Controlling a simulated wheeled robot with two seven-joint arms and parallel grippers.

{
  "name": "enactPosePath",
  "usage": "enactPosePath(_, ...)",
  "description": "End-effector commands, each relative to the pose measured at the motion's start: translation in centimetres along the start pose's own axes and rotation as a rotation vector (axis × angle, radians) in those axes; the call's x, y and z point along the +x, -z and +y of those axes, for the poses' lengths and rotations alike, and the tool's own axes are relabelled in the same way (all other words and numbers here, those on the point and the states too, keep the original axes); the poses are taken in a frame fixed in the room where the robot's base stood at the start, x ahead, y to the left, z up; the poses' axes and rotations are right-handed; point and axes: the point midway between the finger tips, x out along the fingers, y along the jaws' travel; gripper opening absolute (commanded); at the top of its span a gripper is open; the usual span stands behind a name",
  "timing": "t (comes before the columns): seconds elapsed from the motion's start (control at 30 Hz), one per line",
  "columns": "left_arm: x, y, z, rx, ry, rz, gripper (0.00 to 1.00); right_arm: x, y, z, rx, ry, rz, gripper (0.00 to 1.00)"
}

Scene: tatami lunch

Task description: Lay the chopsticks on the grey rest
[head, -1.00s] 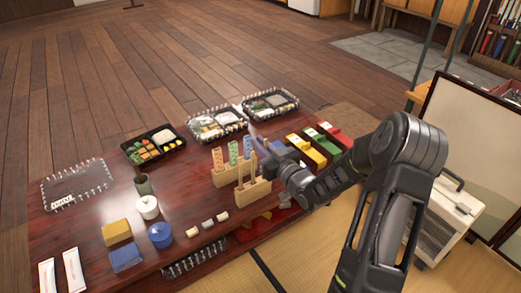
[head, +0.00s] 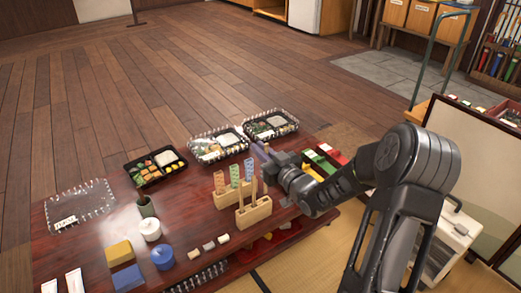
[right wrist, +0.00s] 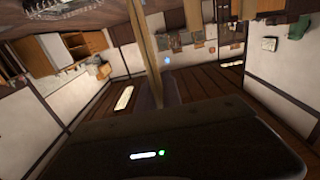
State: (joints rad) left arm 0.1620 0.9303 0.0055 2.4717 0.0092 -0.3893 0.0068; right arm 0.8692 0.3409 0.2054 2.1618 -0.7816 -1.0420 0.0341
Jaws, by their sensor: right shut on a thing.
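My right gripper (head: 264,155) is above and behind the wooden chopstick holders, its fingers pointing up and left. In the right wrist view a pale wooden stick shape, the chopsticks (right wrist: 140,42), stands up from between the fingers (right wrist: 150,95); I cannot count the sticks. In the head view the held part is hard to make out. Three small rests lie in a row on the table, front middle; the middle one (head: 209,246) looks grey, between a paler one (head: 195,253) and a cream one (head: 223,239). Nothing lies on them. My left gripper is out of view.
A wooden holder (head: 254,216) with upright sticks stands in front of another holder (head: 222,202) with patterned pieces. A blue pot (head: 162,258) and white pot (head: 150,230) stand left of the rests. Lunch trays (head: 218,150) line the back. Red, green and yellow boxes (head: 325,160) lie right.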

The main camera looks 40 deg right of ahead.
Motion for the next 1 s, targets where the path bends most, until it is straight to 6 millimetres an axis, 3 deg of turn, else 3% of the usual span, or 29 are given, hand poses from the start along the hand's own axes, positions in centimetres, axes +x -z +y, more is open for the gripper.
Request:
enactPosePath(0.27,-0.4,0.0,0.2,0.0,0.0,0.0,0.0,0.0,0.6,0.0,-0.001,0.0,0.0,0.0)
enactPosePath(1.0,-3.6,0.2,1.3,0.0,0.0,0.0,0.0,0.0,5.5,0.0,0.0,0.0,0.001,0.0)
